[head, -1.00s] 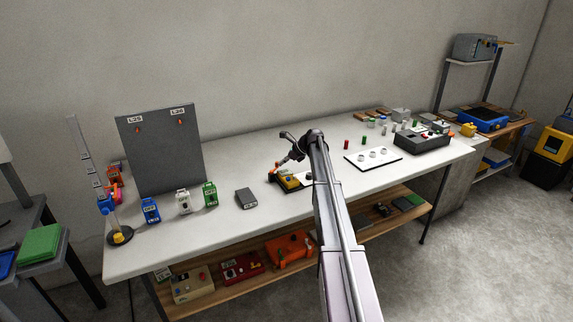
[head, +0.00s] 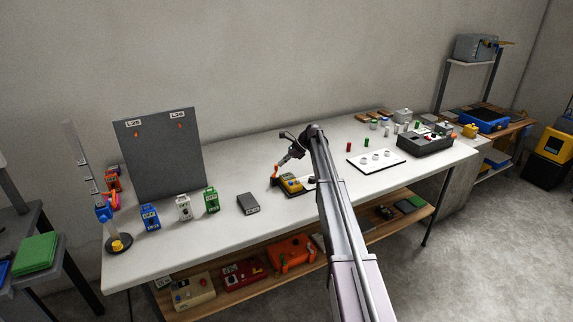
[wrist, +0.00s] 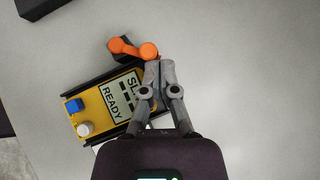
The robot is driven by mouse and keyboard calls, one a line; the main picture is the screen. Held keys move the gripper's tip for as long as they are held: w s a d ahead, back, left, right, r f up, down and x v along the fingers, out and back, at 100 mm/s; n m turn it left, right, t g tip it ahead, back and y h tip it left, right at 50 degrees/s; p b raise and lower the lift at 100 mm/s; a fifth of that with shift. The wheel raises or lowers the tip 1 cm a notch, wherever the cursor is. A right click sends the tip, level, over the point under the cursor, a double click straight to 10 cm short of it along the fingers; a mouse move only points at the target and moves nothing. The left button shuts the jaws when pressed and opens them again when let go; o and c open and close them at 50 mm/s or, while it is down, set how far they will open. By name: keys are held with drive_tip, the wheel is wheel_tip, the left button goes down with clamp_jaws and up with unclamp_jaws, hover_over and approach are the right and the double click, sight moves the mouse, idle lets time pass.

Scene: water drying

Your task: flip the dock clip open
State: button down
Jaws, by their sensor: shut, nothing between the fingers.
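The dock clip (wrist: 133,48) is an orange lever with rounded ends on a black block at the dock's corner. In the head view the clip (head: 276,169) is a small orange spot. The black dock (wrist: 88,142) holds a yellow device (wrist: 108,102) with a READY label, a blue button and a white knob. My gripper (wrist: 158,66) is shut and empty, its tips right beside the clip's right end; I cannot tell whether they touch. In the head view my gripper (head: 280,167) is small at the dock's back edge.
A dark grey box (head: 248,204) lies left of the dock. Green, white and blue devices stand farther left, before a grey panel (head: 160,155). A white board (head: 376,160) with round pieces lies to the right. The bench behind the dock is clear.

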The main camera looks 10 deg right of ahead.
drive_tip(key=shift+w+a, duration=0.25)
drive_tip(key=shift+a, duration=0.25)
drive_tip(key=shift+w+a, duration=0.2)
drive_tip(key=shift+a, duration=0.25)
drive_tip(key=shift+s, duration=0.25)
drive_tip(key=shift+s+a, duration=0.2)
drive_tip(key=shift+s, duration=0.35)
